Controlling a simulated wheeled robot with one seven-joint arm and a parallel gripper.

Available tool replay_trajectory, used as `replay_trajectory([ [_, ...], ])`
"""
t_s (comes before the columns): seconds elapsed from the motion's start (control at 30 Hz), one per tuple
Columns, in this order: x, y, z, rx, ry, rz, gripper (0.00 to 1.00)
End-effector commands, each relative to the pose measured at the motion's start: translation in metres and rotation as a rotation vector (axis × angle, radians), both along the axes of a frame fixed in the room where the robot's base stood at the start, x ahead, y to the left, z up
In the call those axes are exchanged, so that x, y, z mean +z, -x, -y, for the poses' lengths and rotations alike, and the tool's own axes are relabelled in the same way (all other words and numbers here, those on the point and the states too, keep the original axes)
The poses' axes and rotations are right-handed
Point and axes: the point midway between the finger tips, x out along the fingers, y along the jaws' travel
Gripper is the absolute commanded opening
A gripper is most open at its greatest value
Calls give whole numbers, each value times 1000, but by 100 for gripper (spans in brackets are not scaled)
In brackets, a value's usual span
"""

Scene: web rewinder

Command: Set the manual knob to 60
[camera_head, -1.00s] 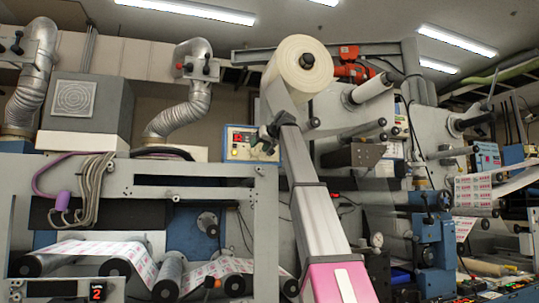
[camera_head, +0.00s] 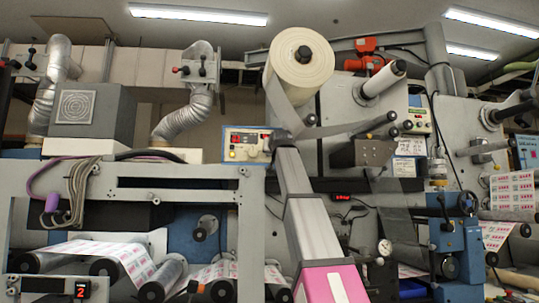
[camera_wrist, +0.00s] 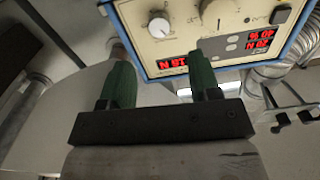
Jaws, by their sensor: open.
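A cream control panel with a blue frame (camera_head: 246,144) is on the machine in the head view, just left of my gripper (camera_head: 279,138). In the wrist view the panel (camera_wrist: 192,22) fills the top and appears upside down. It carries a pale round knob (camera_wrist: 158,27) with a scale around it, and a second dial (camera_wrist: 220,9) to its right, partly cut off by the top edge. Which one is the manual knob I cannot tell. My gripper (camera_wrist: 160,74) also shows here, with two green fingers apart and nothing between them. The pale knob lies beyond the fingertips, roughly between them, untouched.
Red displays (camera_wrist: 172,63) are lit on the panel, their digits upside down. A large paper roll (camera_head: 302,58) hangs above my arm. A silver duct (camera_head: 186,115) stands left of the panel. Rollers (camera_head: 350,128) project to the right of my gripper.

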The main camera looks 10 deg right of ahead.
Motion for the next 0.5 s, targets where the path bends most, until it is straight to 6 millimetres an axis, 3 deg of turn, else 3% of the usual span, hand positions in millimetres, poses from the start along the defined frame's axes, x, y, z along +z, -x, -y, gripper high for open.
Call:
replay_trajectory([
  [0.3,2,-59,0,0,0,-2,57],
  [0.5,1,-80,0,1,0,-1,57],
])
